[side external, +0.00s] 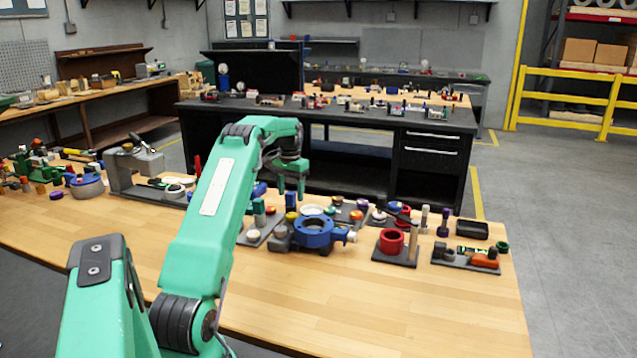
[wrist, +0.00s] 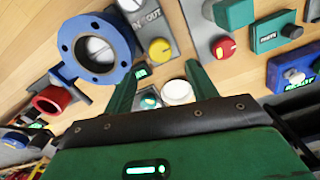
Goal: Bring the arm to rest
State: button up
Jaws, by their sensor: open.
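My gripper (side external: 291,186) is open and points down above the parts on the wooden bench. In the wrist view my gripper (wrist: 157,78) shows two green fingers spread apart with nothing held between them. A blue flanged ring (side external: 314,232), likely the valve body, sits on the bench just to the right of and nearer than the gripper; it also shows at the upper left of the wrist view (wrist: 93,47). A white round knob (wrist: 178,92) and a small teal part (wrist: 149,102) lie below, near the fingers. The gripper appears apart from all of them.
A red cup-shaped part (side external: 391,241) stands on a grey plate to the right. A grey base with an orange part (side external: 485,261) lies near the right edge. More parts crowd the left, including a grey clamp stand (side external: 137,165). The front of the wooden bench (side external: 400,310) is clear.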

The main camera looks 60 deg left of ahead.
jog(key=w+d+r+m+t, duration=0.1)
jog(key=d+r, duration=0.4)
jog(key=d, duration=0.4)
jog(key=w+d+r+m+y, duration=0.1)
jog(key=d+r, duration=0.4)
jog(key=d, duration=0.4)
jog(key=w+d+r+m+t, duration=0.1)
jog(key=d+r, duration=0.5)
jog(key=d, duration=0.3)
jog(key=s+d+r+m+t, duration=0.1)
jog(key=s+d, duration=0.3)
jog(key=d, duration=0.3)
jog(key=s+d+t, duration=0.1)
jog(key=s+d, duration=0.2)
jog(key=d, duration=0.4)
jog(key=s+d+f+m+t+h, duration=0.1)
jog(key=s+d+f, duration=0.3)
jog(key=s+d, duration=0.4)
jog(key=s+m, duration=0.1)
jog(key=s, duration=0.1)
jog(key=shift+s+d+f+t, duration=0.3)
jog(key=shift+s+f, duration=0.05)
